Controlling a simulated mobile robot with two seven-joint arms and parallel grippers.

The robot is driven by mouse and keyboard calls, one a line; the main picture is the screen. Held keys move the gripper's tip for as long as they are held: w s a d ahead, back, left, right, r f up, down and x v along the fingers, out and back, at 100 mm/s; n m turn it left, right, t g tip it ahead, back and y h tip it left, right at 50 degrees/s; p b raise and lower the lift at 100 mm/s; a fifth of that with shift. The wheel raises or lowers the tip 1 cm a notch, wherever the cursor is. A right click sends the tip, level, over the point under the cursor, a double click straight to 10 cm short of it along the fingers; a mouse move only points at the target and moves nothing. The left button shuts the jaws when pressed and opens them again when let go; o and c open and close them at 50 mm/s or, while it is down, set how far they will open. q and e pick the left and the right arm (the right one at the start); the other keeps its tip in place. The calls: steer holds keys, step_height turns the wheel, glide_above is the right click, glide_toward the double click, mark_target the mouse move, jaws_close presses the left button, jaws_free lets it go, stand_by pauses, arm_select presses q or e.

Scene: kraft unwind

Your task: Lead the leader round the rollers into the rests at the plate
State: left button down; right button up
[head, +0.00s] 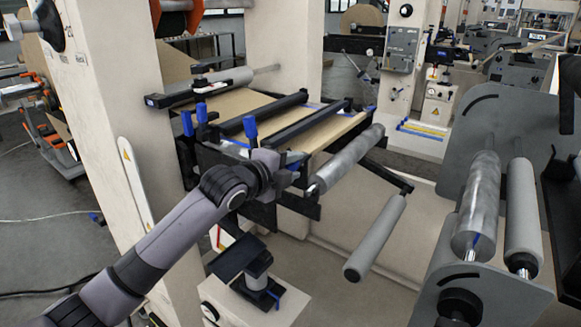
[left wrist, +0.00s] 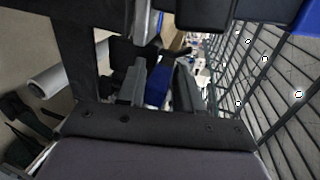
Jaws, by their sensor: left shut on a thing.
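My left gripper (head: 287,166) reaches in from the left to the near corner of the plate assembly. It is shut on a small blue piece, seen between the fingers in the left wrist view (left wrist: 158,82). I cannot tell whether this piece belongs to the leader. Brown kraft web (head: 240,102) lies over the plate, under two black bars (head: 262,114). Blue handles (head: 250,130) stand at the plate's left side. A metal roller (head: 345,160) lies along its right edge, and a grey roller (head: 376,238) hangs lower on a black arm. The rests are not clearly seen. My right gripper is out of view.
A metal roller (head: 476,205) and a grey roller (head: 520,205) stand at a grey side plate (head: 515,110) on the right. A small black stand (head: 245,262) is below the gripper.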

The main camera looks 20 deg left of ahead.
arm_select(q)
steer(key=shift+r, duration=2.2)
steer(key=shift+f, duration=0.2)
steer(key=shift+f+b, duration=0.1)
steer(key=shift+b, duration=0.4)
steer(key=shift+t+b, duration=0.4)
steer(key=shift+b, duration=0.3)
steer(key=shift+r, duration=0.2)
steer(key=shift+r, duration=0.15)
